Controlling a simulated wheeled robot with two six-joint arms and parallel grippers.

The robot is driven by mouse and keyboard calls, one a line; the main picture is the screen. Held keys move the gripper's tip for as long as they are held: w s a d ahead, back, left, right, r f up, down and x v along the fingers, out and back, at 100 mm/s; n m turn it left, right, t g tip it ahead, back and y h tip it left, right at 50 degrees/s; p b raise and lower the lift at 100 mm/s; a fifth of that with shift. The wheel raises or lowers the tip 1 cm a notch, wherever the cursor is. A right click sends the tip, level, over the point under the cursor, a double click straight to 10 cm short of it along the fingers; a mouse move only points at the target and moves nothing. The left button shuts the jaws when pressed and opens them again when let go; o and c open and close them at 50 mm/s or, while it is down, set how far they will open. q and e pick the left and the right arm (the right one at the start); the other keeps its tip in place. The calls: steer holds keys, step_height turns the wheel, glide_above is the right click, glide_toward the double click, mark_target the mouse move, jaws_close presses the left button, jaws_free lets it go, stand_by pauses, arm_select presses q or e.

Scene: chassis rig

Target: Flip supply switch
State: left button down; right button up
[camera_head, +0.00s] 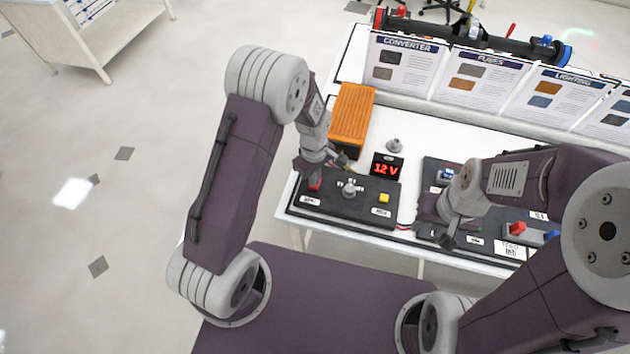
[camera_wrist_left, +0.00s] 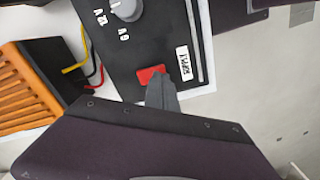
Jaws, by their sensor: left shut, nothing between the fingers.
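The red supply switch (camera_head: 315,184) sits at the left end of a black control panel (camera_head: 335,207). In the left wrist view the switch (camera_wrist_left: 149,74) is beside a white label reading SUPPLY (camera_wrist_left: 184,65). My left gripper (camera_head: 318,176) is shut with nothing in it, and its fingertips (camera_wrist_left: 160,76) are at the switch and cover part of it; I cannot tell whether they press it.
An orange ribbed box (camera_head: 352,113) stands behind the panel, close to my left wrist. A grey knob (camera_head: 349,188) and a yellow button (camera_head: 384,198) are on the panel. Information boards (camera_head: 480,79) line the back of the table. Floor left of the table is clear.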

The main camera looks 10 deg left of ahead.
arm_select(q)
steer(key=shift+f+b, duration=0.65)
steer(key=shift+f, duration=0.35)
stand_by(0.8)
step_height(320, 180, up, 7)
steer(key=p, duration=0.6)
steer(key=shift+r+p, duration=0.15)
steer(key=shift+p, duration=0.15)
steer(key=s+a+r+t, duration=0.1)
steer(key=a+r, duration=0.1)
steer(key=r, duration=0.4)
steer(key=s+a+r+t, duration=0.1)
steer(key=a+r, duration=0.2)
steer(key=r, duration=0.3)
steer(key=s+m, duration=1.1)
steer(key=shift+a+f+g, duration=0.25)
steer(key=shift+a+g, duration=0.15)
steer(key=shift+a, duration=0.05)
